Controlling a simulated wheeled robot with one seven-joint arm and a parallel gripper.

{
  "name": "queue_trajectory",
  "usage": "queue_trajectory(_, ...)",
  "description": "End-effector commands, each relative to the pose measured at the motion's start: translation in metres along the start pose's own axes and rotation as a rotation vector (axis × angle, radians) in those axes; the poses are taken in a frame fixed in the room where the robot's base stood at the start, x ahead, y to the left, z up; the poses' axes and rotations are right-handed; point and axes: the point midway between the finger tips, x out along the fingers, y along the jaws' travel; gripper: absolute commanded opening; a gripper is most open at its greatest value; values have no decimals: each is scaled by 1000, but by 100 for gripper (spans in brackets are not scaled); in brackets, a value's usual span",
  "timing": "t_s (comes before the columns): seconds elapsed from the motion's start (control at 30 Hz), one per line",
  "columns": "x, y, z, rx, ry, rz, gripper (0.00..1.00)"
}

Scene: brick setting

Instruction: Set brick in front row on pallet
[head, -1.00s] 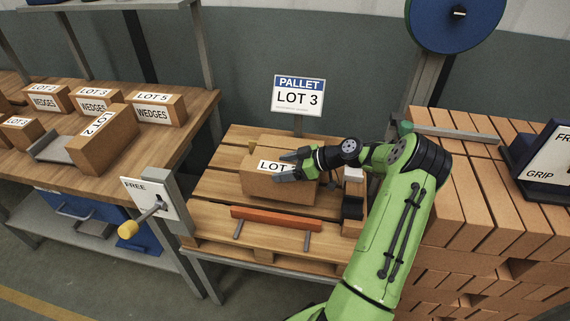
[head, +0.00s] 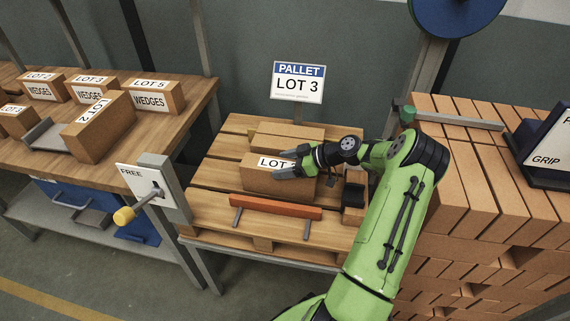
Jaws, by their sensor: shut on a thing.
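My gripper (head: 286,171) is shut on a brown brick (head: 262,182) with a white label that reads "LOT"; the fingers hide the rest of the label. The held brick is over the front part of the wooden pallet (head: 215,212), just behind an orange-red bar (head: 275,207). Whether its underside touches the slats I cannot tell. Another brick (head: 285,137) lies on the pallet behind it, partly hidden by the held brick and my gripper. A sign (head: 298,83) reading "PALLET LOT 3" stands behind the pallet.
A lever panel marked "FREE" (head: 143,190) stands at the pallet's left corner. A wooden bench (head: 165,128) with labelled wedge boxes (head: 155,95) is on the left. A large brick stack (head: 470,200) stands close on the right, beside my arm.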

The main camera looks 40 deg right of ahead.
Motion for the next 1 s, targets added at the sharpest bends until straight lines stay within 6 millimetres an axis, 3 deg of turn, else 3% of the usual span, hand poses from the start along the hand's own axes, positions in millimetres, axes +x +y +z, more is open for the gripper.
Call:
queue_trajectory(0.17,2,0,0,-6,6,1,0)
queue_trajectory(0.2,2,0,0,-7,6,1,75)
queue_trajectory(0.37,1,0,0,-4,4,1,100)
queue_trajectory(0.67,-6,0,4,3,-3,2,100)
queue_trajectory(0.77,-26,1,2,3,-3,5,100)
queue_trajectory(1.0,-95,1,0,1,0,6,100)
